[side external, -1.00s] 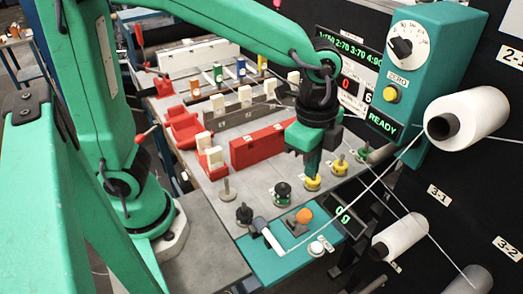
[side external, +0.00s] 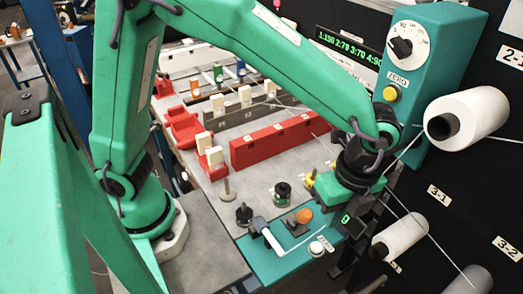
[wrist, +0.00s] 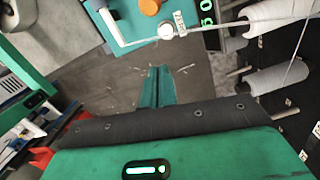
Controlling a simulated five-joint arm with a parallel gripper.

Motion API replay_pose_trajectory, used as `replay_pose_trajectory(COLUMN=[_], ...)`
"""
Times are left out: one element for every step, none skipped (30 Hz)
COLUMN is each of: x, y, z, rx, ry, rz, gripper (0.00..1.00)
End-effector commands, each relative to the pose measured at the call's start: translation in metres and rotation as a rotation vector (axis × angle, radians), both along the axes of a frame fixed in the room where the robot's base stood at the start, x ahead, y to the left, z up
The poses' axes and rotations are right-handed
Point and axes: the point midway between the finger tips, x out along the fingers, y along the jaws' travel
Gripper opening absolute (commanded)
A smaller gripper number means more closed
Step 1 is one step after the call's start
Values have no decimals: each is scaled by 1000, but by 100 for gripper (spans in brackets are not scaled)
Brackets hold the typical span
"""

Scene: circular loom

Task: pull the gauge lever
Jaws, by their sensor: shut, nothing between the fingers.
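The teal gauge plate (side external: 262,262) is at the front of the bench in the side view, and its upper part shows in the wrist view (wrist: 125,12). On it are a white bar on a dark pivot (side external: 272,240), an orange knob (side external: 303,216) and a white round button (side external: 317,248). The white bar also shows in the wrist view (wrist: 112,28). I cannot tell for sure which one is the gauge lever. My gripper (side external: 352,222) is shut and empty, to the right of the orange knob. In the wrist view its closed fingers (wrist: 158,72) are below the plate, apart from it.
Thread spools (side external: 470,112) jut from the black panel at right, with a taut thread running down past my gripper. A teal control box (side external: 425,60) stands behind. Small dark posts (side external: 282,192) and red blocks (side external: 275,140) occupy the bench.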

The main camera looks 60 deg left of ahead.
Motion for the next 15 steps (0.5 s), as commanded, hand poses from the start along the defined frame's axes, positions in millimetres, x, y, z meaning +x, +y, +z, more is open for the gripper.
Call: replay_pose_trajectory(x=[0,0,0,0,0,0,0,0,0,-1,-1,-1,-1,-2,-2], y=[0,0,0,0,1,1,1,1,1,1,2,2,3,3,4], z=[0,0,-1,-1,-2,-3,-4,-6,-8,-11,-13,-17,-20,-23,-28], rx=[0,0,0,0,0,0,0,0,0,0,0,0,0,2,2], ry=[0,0,0,0,0,1,1,1,1,1,1,1,1,2,3], rz=[1,1,1,1,1,2,2,2,2,2,2,2,2,2,2], gripper=[0,0,0,0,0,0,0,0,0,0,0,0,0,0,0])
